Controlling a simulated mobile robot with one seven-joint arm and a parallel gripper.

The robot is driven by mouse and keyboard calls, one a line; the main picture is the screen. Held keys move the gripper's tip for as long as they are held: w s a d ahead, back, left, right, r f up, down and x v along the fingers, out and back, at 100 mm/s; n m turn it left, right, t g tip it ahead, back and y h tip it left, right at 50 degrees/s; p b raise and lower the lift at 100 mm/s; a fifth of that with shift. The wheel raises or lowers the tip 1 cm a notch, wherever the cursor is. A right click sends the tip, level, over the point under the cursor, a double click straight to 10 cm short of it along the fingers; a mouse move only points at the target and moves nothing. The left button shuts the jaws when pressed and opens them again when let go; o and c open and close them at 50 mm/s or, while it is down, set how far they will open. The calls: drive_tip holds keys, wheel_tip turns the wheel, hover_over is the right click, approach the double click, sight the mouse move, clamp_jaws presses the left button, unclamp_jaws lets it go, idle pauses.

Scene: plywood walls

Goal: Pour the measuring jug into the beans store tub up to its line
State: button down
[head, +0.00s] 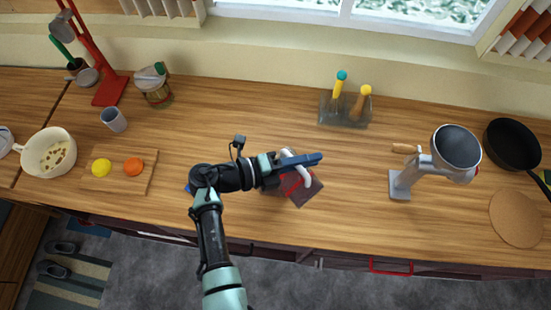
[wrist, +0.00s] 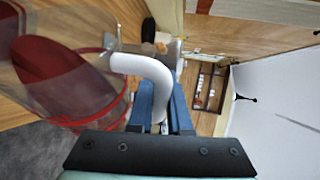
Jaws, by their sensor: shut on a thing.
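My gripper (head: 303,161) is shut on the white handle (wrist: 150,75) of the measuring jug, above the middle of the counter. The jug's clear body (wrist: 80,90) shows at the left of the wrist view with dark red contents, and it looks tilted there. In the head view a squarish, see-through dark red shape (head: 308,192) lies below my gripper and the handle. I cannot tell how much of it is the jug and how much is a tub under it. No fill line can be made out, and my gripper hides part of this spot.
A hand grinder (head: 400,182) stands to the right, with a black pan (head: 512,145) and a round board (head: 516,218) beyond. A bottle caddy (head: 345,112) stands behind. A jar (head: 155,88), grey cup (head: 113,120), fruit board (head: 118,180) and pot (head: 48,153) are left.

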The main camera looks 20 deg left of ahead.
drive_tip(key=shift+w+a+r+n+h, duration=0.25)
drive_tip(key=shift+a+r+n+h, duration=0.1)
drive_tip(key=shift+a+n, duration=0.1)
idle(1.9)
idle(0.6)
drive_tip(key=shift+s+f, duration=0.2)
drive_tip(key=shift+f, duration=0.05)
drive_tip(key=shift+d+m, duration=0.35)
